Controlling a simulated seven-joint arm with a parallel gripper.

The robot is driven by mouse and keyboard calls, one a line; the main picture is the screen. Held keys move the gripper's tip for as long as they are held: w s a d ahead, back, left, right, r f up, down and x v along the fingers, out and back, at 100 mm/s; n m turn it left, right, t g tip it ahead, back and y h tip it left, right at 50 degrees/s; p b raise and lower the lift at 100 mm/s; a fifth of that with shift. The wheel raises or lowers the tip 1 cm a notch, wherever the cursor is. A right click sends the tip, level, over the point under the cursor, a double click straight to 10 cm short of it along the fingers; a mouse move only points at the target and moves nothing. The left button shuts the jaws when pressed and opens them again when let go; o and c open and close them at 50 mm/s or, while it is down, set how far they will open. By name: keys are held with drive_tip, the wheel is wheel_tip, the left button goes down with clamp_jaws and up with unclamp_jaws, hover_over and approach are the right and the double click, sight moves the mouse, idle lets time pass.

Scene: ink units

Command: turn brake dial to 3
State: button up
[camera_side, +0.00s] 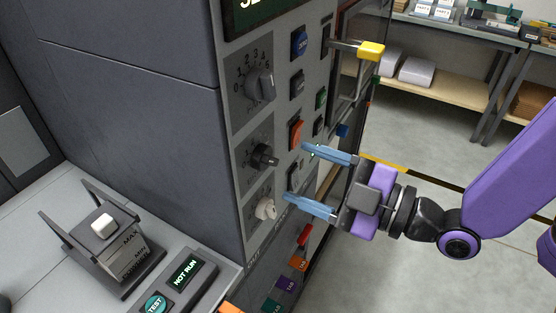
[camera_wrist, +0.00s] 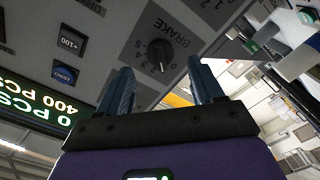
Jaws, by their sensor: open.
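The brake dial is a black knob (camera_wrist: 160,53) on a dark scale plate marked BRAKE, seen turned over in the wrist view. Its scale numbers are small, and I cannot surely tell which one the knob points at. In the side view the black knob (camera_side: 264,157) is the middle of three dials. My gripper (camera_side: 298,172) is open and empty, its two blue fingers pointing at the panel, one above the other. In the wrist view the fingers of my gripper (camera_wrist: 162,68) stand apart, with the knob beyond the gap between them. It looks untouched.
Buttons, including an orange one (camera_side: 296,134), line the panel close to the fingers. A yellow-ended lever (camera_side: 369,50) juts out above my gripper. A NOT RUN box (camera_side: 186,271) stands front left.

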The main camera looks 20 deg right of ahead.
sight(275, 162)
drive_tip(key=shift+x, duration=2.7)
drive_tip(key=c, duration=1)
